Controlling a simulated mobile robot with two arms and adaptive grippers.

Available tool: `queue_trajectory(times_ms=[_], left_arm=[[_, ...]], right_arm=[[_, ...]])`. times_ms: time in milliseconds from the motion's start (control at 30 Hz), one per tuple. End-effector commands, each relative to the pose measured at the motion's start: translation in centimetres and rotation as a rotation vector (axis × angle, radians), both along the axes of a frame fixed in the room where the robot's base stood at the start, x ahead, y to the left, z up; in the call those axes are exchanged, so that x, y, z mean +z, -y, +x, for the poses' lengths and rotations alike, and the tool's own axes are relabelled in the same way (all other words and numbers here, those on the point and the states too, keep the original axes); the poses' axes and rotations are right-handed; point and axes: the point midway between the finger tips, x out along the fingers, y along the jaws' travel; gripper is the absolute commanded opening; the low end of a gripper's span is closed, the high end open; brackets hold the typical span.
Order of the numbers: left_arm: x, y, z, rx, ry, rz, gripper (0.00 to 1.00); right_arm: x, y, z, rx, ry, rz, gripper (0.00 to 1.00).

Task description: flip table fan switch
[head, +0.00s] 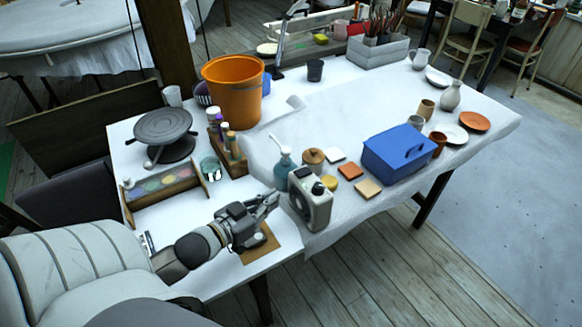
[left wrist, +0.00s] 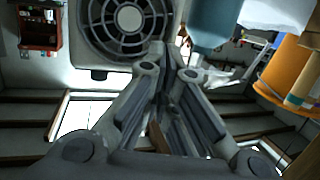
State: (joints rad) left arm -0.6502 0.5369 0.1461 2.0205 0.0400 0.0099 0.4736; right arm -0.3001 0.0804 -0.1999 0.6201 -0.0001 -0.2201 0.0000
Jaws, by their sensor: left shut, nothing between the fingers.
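A small cream table fan (head: 314,211) stands near the table's front edge in the head view. A dark knob (head: 318,188) shows on its top; I cannot tell whether it is the switch. My left gripper (head: 272,197) is shut and empty just left of the fan. In the left wrist view, the fan's round dark grille (left wrist: 128,18) fills the upper middle, and the closed fingertips (left wrist: 168,68) lie at its lower right corner. I cannot tell whether they touch it. My right gripper is not in view.
A teal pump bottle (head: 284,168) stands close behind the gripper and fan. A lidded brown jar (head: 313,158), small tiles and a blue toolbox (head: 397,153) sit to the right. A paint-pot rack (head: 160,188) and orange bucket (head: 232,90) are left and behind. The white cloth's middle is mostly clear.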

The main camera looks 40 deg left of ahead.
Motion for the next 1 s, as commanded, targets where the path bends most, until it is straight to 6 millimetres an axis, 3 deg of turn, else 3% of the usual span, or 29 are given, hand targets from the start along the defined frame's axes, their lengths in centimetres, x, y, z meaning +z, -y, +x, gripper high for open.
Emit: queue_trajectory(times_ms=[200, 433, 1000], left_arm=[[4.3, -1.7, 0.0, -0.125, 0.201, -0.050, 0.00], [7.5, -2.3, -0.7, -0.235, 0.331, -0.091, 0.00], [8.5, -2.3, -0.8, -0.269, 0.366, -0.104, 0.00]], right_arm=[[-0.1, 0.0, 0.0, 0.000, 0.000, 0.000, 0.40], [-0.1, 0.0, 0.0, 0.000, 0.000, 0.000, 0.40], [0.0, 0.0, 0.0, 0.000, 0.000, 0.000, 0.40]])
